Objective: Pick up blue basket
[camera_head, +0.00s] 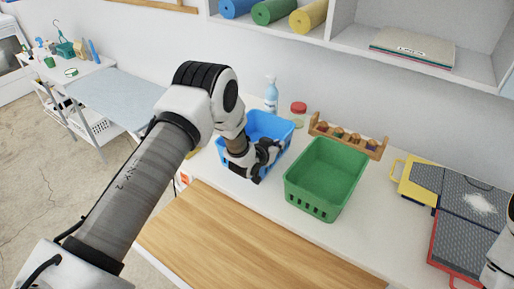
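The blue basket (272,127) stands on the white counter near the wall, in the middle of the head view. My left arm covers its left and front parts. My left gripper (262,158) is at the basket's near side, overlapping its front wall in the picture. Its fingers are small and partly hidden, so I cannot tell whether they are closed on the basket wall or only beside it. Part of my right arm shows at the lower right edge; its gripper cannot be made out there.
A green basket (325,178) stands close to the right of the blue one. A spray bottle (271,95), a red-lidded jar (298,108) and a wooden rack (347,139) are behind. Yellow (408,180) and red-edged (436,245) boards lie right. A wooden board (240,243) lies in front.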

